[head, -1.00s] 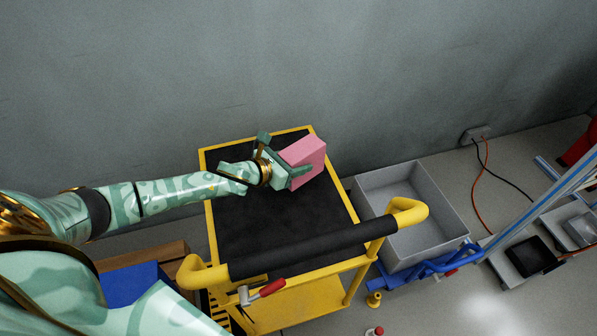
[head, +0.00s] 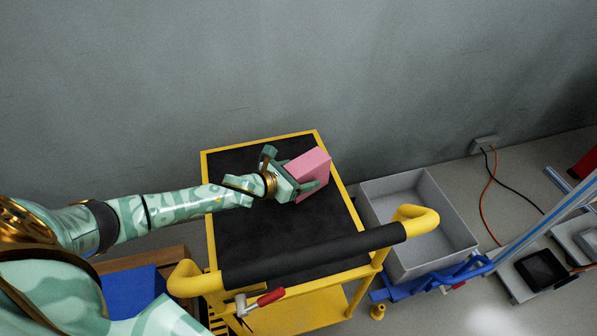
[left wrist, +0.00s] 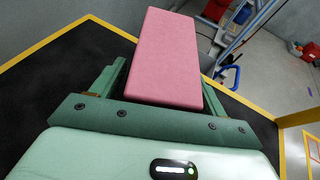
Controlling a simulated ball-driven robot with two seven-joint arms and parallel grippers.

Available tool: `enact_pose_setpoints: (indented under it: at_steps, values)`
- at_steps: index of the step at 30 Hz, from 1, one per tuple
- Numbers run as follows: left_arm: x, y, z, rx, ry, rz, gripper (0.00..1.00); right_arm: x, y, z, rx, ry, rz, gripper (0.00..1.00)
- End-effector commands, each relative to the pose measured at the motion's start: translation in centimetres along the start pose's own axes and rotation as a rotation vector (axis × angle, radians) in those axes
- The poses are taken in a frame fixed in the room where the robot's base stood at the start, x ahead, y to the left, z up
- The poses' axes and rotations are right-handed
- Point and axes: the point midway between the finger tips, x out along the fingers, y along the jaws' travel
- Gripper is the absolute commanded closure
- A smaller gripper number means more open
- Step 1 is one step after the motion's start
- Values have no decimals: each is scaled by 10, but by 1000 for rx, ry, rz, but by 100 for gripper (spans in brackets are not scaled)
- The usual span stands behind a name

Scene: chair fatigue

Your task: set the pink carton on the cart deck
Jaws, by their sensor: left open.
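The pink carton (head: 313,168) is a plain block at the right part of the black deck of the yellow cart (head: 235,232). It appears to rest on the deck, but its base is partly hidden by my gripper. My left gripper (head: 291,174) is open around the carton, with one finger on each side of it. In the left wrist view the carton (left wrist: 165,62) stands between the green fingers (left wrist: 160,85). A gap shows between it and the left finger; the right side looks close, and I cannot tell if it touches. My right gripper is out of view.
The cart's black-and-yellow handle (head: 310,252) crosses in front of the deck. A grey bin (head: 425,220) stands right of the cart. A red-handled tool (head: 262,300) is at the handle's near side. A grey wall (head: 300,70) rises behind. Much of the deck is bare.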

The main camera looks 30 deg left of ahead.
Motion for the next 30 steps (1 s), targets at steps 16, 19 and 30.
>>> enact_pose_setpoints:
  at_steps: [16,19,30]
  values:
    - [-100,0,5,1,0,0,26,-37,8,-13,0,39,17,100]
    - [-113,0,4,-1,-1,0,26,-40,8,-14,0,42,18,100]
    - [-121,0,2,0,0,0,26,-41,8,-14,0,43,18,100]
